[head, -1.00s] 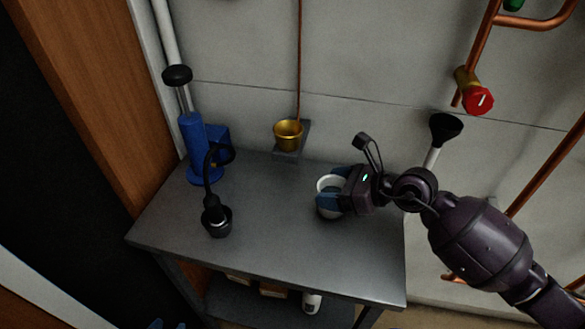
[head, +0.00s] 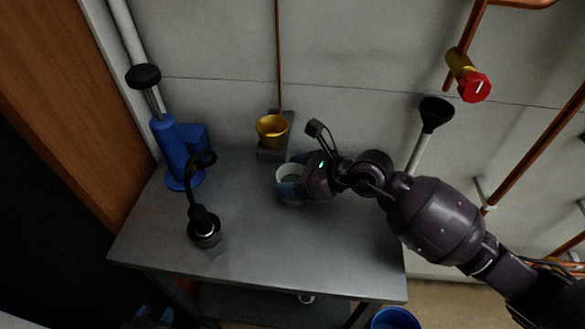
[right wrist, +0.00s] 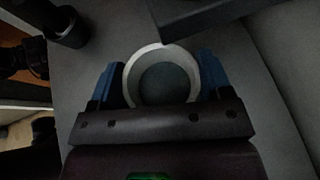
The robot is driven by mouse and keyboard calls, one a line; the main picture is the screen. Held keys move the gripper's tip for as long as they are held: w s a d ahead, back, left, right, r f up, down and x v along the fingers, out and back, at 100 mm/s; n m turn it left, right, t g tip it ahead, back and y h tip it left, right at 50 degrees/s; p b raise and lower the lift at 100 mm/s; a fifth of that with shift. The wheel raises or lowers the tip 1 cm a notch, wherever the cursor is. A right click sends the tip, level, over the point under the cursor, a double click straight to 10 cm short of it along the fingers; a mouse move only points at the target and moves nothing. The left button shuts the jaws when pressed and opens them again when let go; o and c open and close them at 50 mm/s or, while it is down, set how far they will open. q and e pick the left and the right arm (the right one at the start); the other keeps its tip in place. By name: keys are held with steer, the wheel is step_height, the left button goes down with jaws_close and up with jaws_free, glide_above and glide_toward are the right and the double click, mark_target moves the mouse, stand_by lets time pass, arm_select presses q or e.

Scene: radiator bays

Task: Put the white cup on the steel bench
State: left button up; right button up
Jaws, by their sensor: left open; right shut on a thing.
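The white cup (head: 282,171) is over the back part of the steel bench (head: 255,232), just in front of the brass cup under the copper pipe. My right gripper (head: 290,175) is shut on it, with blue fingers on opposite sides. In the right wrist view the cup (right wrist: 134,72) is seen from above, its round rim between the two fingers (right wrist: 160,77). Its base is hidden, so I cannot tell whether it touches the bench. My left gripper (head: 152,317) is open, low at the bottom left edge, away from the bench.
A brass cup (head: 271,130) sits on a grey wall bracket behind the white cup. A blue pump (head: 177,150) stands at the bench's back left. A black lamp-like item (head: 204,228) stands front left. The bench's front and right are clear. A blue bucket (head: 396,319) is on the floor.

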steer(key=shift+s+a, duration=0.1)
steer(key=shift+a, duration=0.1)
steer(key=o, duration=0.5)
steer(key=shift+d+f, duration=0.1)
steer(key=shift+f, duration=0.05)
steer(key=o, duration=0.5)
steer(key=shift+r, duration=0.2)
steer(key=v, duration=1.2)
steer(key=shift+p, duration=0.35)
